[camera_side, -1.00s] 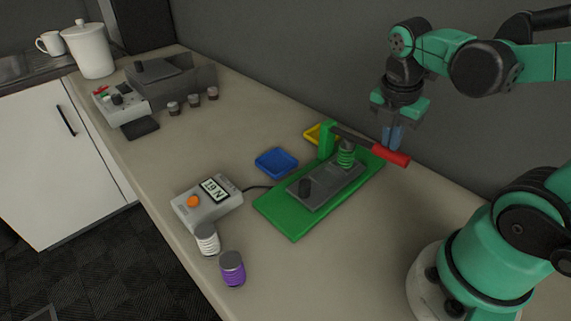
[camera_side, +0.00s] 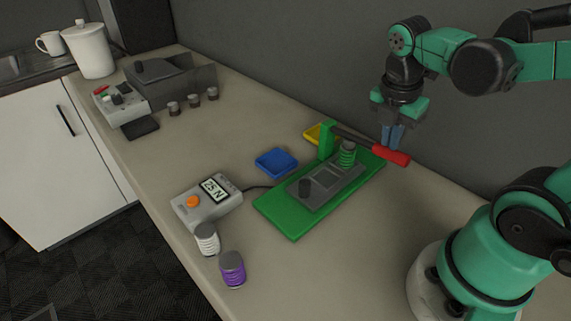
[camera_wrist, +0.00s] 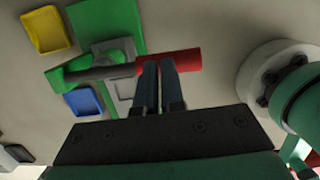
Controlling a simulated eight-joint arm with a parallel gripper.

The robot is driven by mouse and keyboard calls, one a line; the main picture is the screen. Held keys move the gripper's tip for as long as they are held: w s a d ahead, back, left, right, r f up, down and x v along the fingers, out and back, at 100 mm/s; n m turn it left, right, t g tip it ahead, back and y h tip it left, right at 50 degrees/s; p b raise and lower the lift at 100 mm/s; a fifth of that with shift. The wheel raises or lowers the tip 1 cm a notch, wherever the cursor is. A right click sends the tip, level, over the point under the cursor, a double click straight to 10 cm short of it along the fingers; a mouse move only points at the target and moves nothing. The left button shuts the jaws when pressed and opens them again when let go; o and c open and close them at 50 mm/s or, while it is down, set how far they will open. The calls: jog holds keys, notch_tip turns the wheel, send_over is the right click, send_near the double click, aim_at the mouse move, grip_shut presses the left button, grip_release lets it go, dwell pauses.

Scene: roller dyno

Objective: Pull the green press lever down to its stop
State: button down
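The green press (camera_side: 290,222) stands on the bench with a coil spring (camera_side: 347,158) under its dark lever arm. The lever slopes down from the green post (camera_side: 326,142) to a red handle (camera_side: 392,156). The red handle also shows in the wrist view (camera_wrist: 190,62). My gripper (camera_side: 393,146) points down at the handle, its blue fingers close together. In the wrist view my fingertips (camera_wrist: 158,64) overlap the handle, with only a narrow gap between them. They appear to meet it from above rather than around it; the exact contact is hidden.
A grey meter (camera_side: 207,203) reads 25 N, with a cable to the press. Blue (camera_side: 276,162) and yellow (camera_side: 318,133) trays lie beside the press. The wall is close behind.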

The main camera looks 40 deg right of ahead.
notch_tip(320, 180, up, 9)
dwell(0.8)
jog(key=shift+f, duration=0.15)
jog(key=w+a+f+m+t+y, duration=0.1)
jog(key=w+a+f+m+t, duration=0.1)
jog(key=m, duration=0.7)
jog(key=w+a+f+m+t+y, duration=0.1)
jog(key=w+a+f+m+t, duration=0.2)
jog(key=m, duration=0.6)
jog(key=a+f+t, duration=0.1)
jog(key=a+t, duration=0.1)
jog(key=a, duration=0.1)
jog(key=shift+w+a+f, duration=0.25)
jog(key=shift+a, duration=0.15)
